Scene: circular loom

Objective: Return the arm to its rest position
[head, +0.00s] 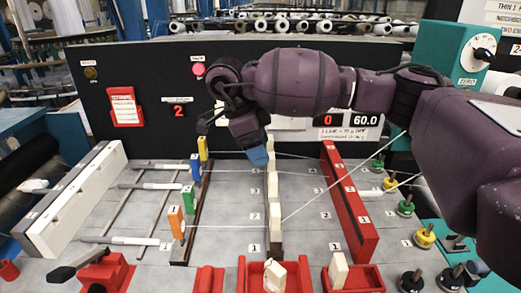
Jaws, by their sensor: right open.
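My right arm is purple and comes in from the right, across the front of the black panel (140,60). Its gripper (240,135) hangs above the middle of the grey board (225,220), near the far end of the row of white posts. It points down, has a blue tip, and is open with nothing visible in it. The arm hides part of the panel. My left gripper is not in view.
Orange (175,222), green, blue and yellow tabs stand along a dark rail. White threads cross to the red rail (350,205) and the colored spools (424,237). A teal dial box (455,55) stands right, behind the arm. Red trays (358,278) line the front.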

